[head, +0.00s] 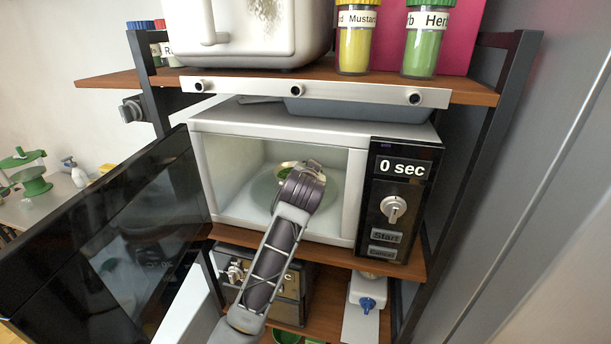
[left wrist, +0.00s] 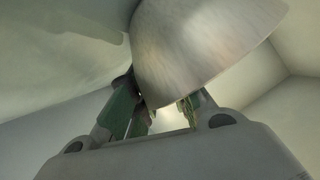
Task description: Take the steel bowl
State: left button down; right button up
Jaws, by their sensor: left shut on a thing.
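My left gripper (head: 287,169) reaches into the open microwave (head: 270,122). The wrist hides most of what it holds in the head view. In the left wrist view, the steel bowl (left wrist: 200,48) is large and close, with its smooth grey outside toward the camera. The green-padded fingers of my left gripper (left wrist: 160,108) are shut on the bowl's edge. The bowl looks tilted, though the close view makes its angle hard to tell. My right gripper is not in view.
The microwave door (head: 110,235) stands open to the left. The control panel (head: 397,205) is on the right and reads 0 sec. A blue-grey tray (head: 360,109) lies on top of the microwave. The shelf above (head: 460,92) holds spice jars and a white appliance.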

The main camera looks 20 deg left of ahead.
pick_arm(q)
jog(key=shift+r+b, duration=0.55)
jog(key=shift+r, duration=1.2)
jog(key=shift+s+d+f, duration=0.1)
jog(key=shift+s+d, duration=0.05)
jog(key=shift+s, duration=0.5)
jog(key=s+d+b, duration=0.2)
jog(key=s+b, duration=0.1)
jog(key=s, duration=1.3)
jog(key=shift+s+d+b, duration=0.25)
jog(key=shift+d+b, duration=0.05)
jog(key=shift+d, duration=0.1)
